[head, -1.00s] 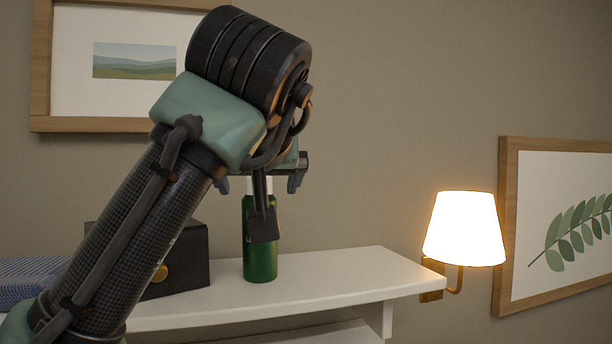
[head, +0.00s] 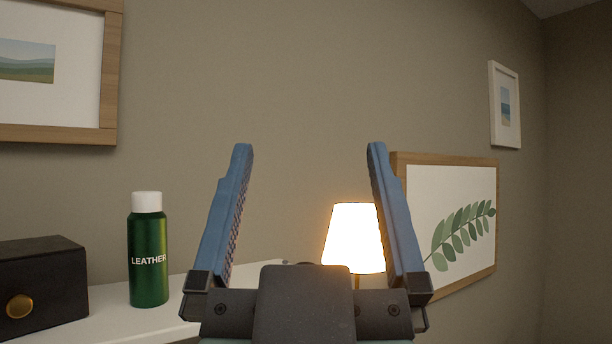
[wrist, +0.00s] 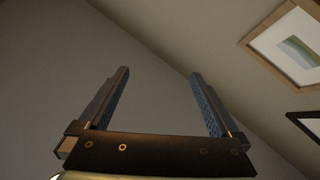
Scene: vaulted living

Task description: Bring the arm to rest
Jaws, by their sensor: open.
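My gripper (head: 308,160) is in the middle of the head view, its two blue fingers spread wide and pointing up. Nothing is between the fingers. In the wrist view my gripper (wrist: 160,75) is also open and empty, with wall and ceiling behind it. A green bottle (head: 148,262) with a white cap and the word LEATHER stands upright on the white shelf (head: 105,325), left of my gripper and apart from it.
A black box (head: 42,285) with a gold knob sits on the shelf at the left. Framed pictures hang at the left (head: 112,70), at the right (head: 465,210) and high right (head: 505,105). The upper middle wall is bare.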

